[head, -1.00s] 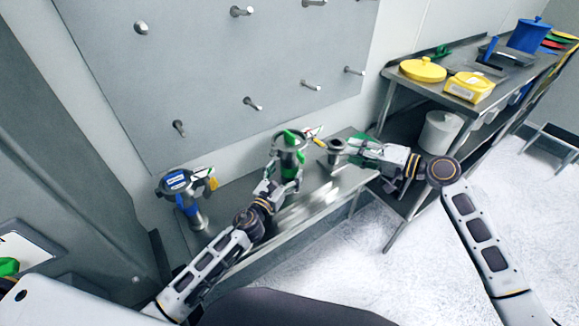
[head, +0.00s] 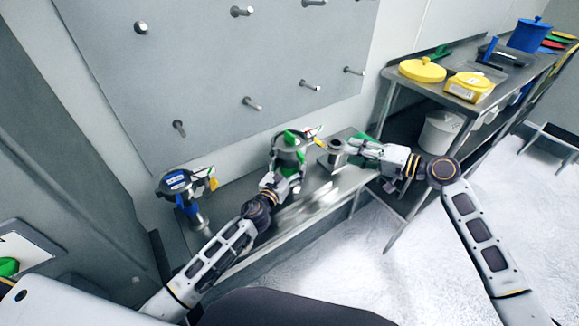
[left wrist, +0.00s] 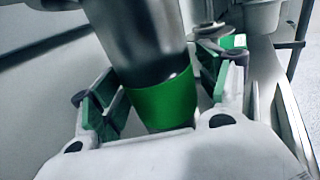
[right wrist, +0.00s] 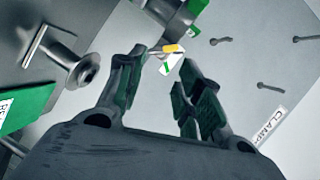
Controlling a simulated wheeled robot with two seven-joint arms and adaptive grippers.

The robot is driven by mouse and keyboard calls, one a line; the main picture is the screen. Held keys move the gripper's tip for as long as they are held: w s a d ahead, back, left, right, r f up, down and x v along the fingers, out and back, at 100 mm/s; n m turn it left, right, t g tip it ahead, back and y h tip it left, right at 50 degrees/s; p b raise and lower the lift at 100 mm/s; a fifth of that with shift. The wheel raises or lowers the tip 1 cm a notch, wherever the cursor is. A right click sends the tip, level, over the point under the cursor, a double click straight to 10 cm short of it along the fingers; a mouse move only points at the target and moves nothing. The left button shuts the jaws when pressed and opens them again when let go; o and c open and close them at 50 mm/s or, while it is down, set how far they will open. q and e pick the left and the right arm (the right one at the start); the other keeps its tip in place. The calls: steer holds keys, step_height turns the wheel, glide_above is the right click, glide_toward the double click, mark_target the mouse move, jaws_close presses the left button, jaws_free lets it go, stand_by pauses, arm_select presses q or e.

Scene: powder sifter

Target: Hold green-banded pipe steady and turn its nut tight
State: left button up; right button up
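The green-banded pipe (head: 287,158) stands upright at the middle of the metal bench, with a green part near its top. In the left wrist view its green band (left wrist: 163,103) lies between the fingers of my left gripper (left wrist: 165,98). These fingers look spread around the band, with a gap showing on the right side. A small yellow-tipped white part (head: 317,132) sticks out right of the pipe's top; it may belong to the nut, I cannot tell. My right gripper (right wrist: 158,90) is open and empty, its fingers pointing towards this yellow-tipped part (right wrist: 172,50).
A grey flanged metal fitting (head: 336,152) stands on the bench, close to my right gripper. A blue-banded pipe (head: 187,205) stands at the left end. A pegboard (head: 215,70) rises behind. A steel table (head: 400,78) with yellow containers stands at the right.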

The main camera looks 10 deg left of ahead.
arm_select(q)
steer(key=c, duration=1.4)
steer(key=shift+c, duration=0.3)
arm_select(e)
steer(key=o, duration=0.4)
steer(key=shift+f, duration=0.1)
steer(key=o, duration=0.3)
steer(key=shift+s+f, duration=0.1)
steer(key=shift+f, duration=0.15)
steer(key=shift+o, duration=0.9)
steer(key=shift+m, duration=0.5)
steer(key=f, duration=0.1)
steer(key=s+a+f, duration=0.1)
steer(key=s+f, duration=0.1)
steer(key=f, duration=0.1)
steer(key=shift+s+a, duration=0.2)
steer(key=shift+a, duration=0.1)
steer(key=s+a+f+m+t+y, duration=0.1)
steer(key=s+a+f+m, duration=0.1)
steer(key=s+a+m, duration=0.15)
steer(key=w+d+r+n+t+h, duration=0.1)
steer(key=w+d+r+n+t, duration=0.1)
steer(key=d+r+n+t, duration=0.2)
steer(key=shift+w+d+r+n, duration=0.2)
steer(key=shift+w+d+n, duration=0.1)
steer(key=shift+n, duration=0.95)
steer(key=shift+a, duration=0.1)
